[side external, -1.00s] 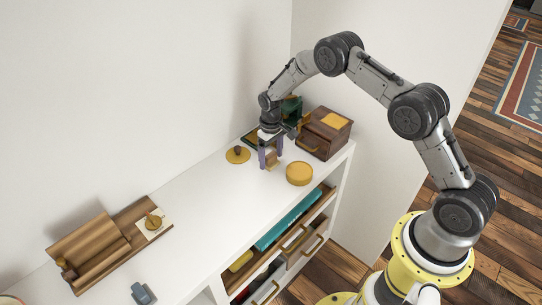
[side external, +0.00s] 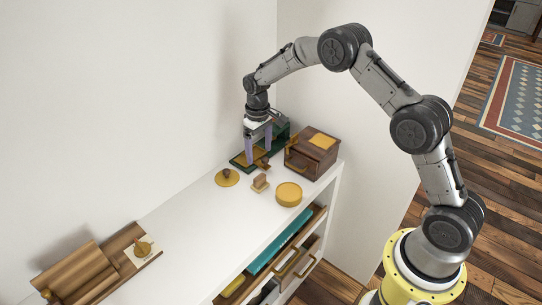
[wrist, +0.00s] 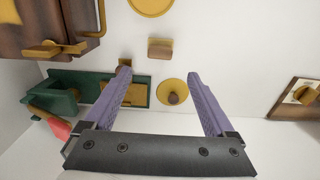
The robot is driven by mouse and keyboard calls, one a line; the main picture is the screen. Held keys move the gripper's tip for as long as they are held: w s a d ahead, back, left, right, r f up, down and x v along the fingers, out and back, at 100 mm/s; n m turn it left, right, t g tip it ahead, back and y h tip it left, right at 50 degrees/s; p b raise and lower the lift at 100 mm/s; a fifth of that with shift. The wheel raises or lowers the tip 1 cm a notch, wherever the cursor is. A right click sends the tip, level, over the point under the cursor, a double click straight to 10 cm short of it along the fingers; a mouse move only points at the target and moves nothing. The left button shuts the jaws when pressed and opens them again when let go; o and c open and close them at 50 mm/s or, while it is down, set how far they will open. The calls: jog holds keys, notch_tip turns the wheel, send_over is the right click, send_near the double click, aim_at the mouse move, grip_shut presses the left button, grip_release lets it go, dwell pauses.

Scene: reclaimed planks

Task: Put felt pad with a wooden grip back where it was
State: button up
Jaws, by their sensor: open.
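The felt pad with a wooden grip seems to be the small block with a brown top and a tan base (side external: 261,183). It stands alone on the white shelf top, and in the wrist view (wrist: 160,48) it lies beyond my fingertips. My gripper (side external: 258,158) is open, with its purple fingers apart and nothing between them. It hangs above and behind the block, in front of the green stand. In the wrist view my gripper (wrist: 157,74) shows both fingers clear of the block. The green stand (wrist: 62,92) has a flat base with a tan recess, partly hidden by a finger.
A yellow disc with a dark knob (side external: 227,178) lies left of the block. A round yellow container (side external: 289,194) stands to its right. A dark wooden box (side external: 317,158) stands behind that. A wooden rack (side external: 75,272) is far left. The shelf top between is mostly clear.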

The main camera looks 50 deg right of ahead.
jog(key=s+a+r+t, duration=0.1)
jog(key=s+a+r, duration=0.1)
jog(key=s+r, duration=0.75)
jog(key=s+a+r+t, duration=0.2)
jog(key=s+r, duration=0.4)
jog(key=r, duration=0.6)
jog(key=s+a+r+t, duration=0.1)
jog(key=s+a+t, duration=0.1)
jog(key=s, duration=1.9)
jog(key=shift+t, duration=0.3)
